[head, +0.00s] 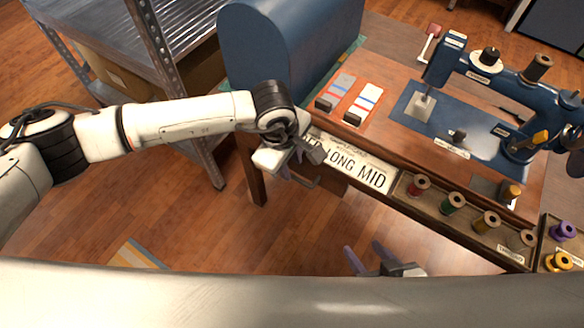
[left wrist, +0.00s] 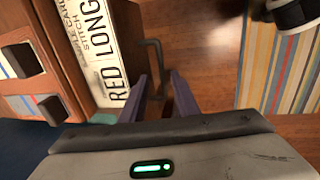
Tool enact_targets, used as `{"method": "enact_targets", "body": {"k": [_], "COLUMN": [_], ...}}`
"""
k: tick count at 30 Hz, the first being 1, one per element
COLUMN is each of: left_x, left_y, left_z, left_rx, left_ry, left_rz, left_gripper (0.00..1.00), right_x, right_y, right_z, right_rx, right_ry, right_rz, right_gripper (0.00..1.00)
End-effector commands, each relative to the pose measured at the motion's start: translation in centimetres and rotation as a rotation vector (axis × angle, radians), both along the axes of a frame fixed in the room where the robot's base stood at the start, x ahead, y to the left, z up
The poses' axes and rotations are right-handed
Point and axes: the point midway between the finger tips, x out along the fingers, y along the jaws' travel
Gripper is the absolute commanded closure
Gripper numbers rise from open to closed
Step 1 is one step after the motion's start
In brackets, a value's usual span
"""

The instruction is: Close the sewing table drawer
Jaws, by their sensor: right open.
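The wooden sewing table (head: 395,75) stands at the right of the head view, with a "RED LONG MID" sign (head: 347,163) along its front edge. The drawer's dark front (left wrist: 128,45) shows beside that sign in the left wrist view. Its dark bar handle (left wrist: 155,62) stands out from it. How far the drawer is out is hard to tell. My left gripper (head: 301,168) is at the drawer, its purple fingers apart, with the handle's near end between them in the wrist view (left wrist: 160,78). My right gripper (head: 364,248) is open and empty, low in front of the table.
A blue sewing machine (head: 515,92) and pattern cards (head: 365,104) are on the tabletop. Thread spools (head: 453,203) stand in a front tray. A blue rounded cabinet (head: 290,45) and a metal shelf (head: 165,45) stand at the left. The striped rug (left wrist: 285,65) lies on open wooden floor.

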Motion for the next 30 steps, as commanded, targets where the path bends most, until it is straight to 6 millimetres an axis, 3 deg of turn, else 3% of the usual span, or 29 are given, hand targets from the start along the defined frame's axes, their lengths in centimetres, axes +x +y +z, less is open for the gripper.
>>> {"method": "enact_targets", "body": {"k": [3,9,20,23,25,26,28,30], "left_x": [-0.3,-0.8,-1.0,-1.4,-2.9,-4.0,-7.6,-12.0], "left_y": [0.3,0.5,0.6,0.1,-1.4,-2.5,-6.2,-10.9], "left_z": [2.4,4.9,5.5,5.3,4.9,4.7,4.7,6.2], "left_rx": [-0.001,-0.001,0.001,-0.017,-0.079,-0.124,-0.277,-0.488], "left_ry": [-0.003,-0.001,0.000,0.016,0.066,0.104,0.232,0.419], "left_rz": [0.000,0.001,0.001,0.004,0.012,0.022,0.059,0.138], "left_gripper": [0.72,0.72,0.72,0.89,1.00,1.00,1.00,1.00], "right_x": [0.0,0.0,-0.1,-0.1,-0.1,-0.1,-0.1,-0.1], "right_y": [0.0,0.0,0.2,0.3,0.3,0.3,0.3,0.3], "right_z": [-0.1,-0.1,-0.2,-0.2,-0.2,-0.2,-0.2,-0.2], "right_rx": [0.001,0.000,0.002,0.003,0.003,0.002,0.002,0.003], "right_ry": [0.000,0.000,0.003,0.003,0.003,0.003,0.003,0.003], "right_rz": [-0.001,0.000,0.003,0.004,0.004,0.004,0.004,0.004], "right_gripper": [0.52,0.52,0.52,0.52,0.52,0.52,0.52,0.52]}}
